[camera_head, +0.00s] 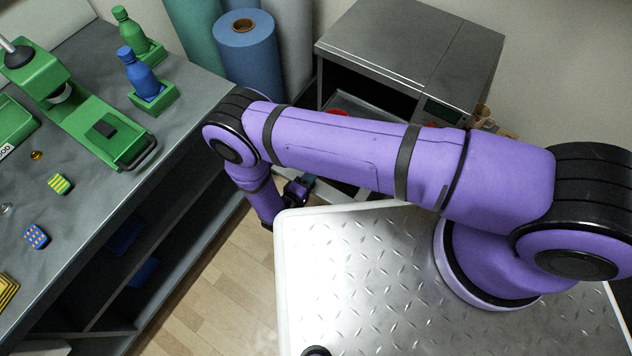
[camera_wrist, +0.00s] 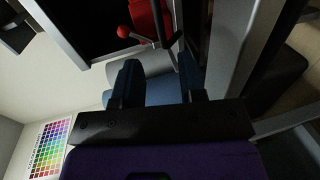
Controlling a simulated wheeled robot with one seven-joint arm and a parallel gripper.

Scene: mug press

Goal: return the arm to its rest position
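My purple arm spans the head view from its base on the metal deck at right to a bent elbow at left, then drops down past the deck's edge. My gripper (camera_head: 298,190) shows small and dark beside the deck's far left corner, partly hidden by the arm. In the wrist view my gripper (camera_wrist: 160,78) has its two dark blue fingers apart. I see nothing held between them; a grey and blue rounded surface lies beyond.
A workbench (camera_head: 95,205) with a green press (camera_head: 100,130), bottles and small blocks stands at left. Blue rolls (camera_head: 248,58) and a grey cabinet (camera_head: 400,50) stand behind the arm. A red object (camera_wrist: 150,18) shows beyond the fingers. Wooden floor (camera_head: 225,290) lies clear between bench and deck.

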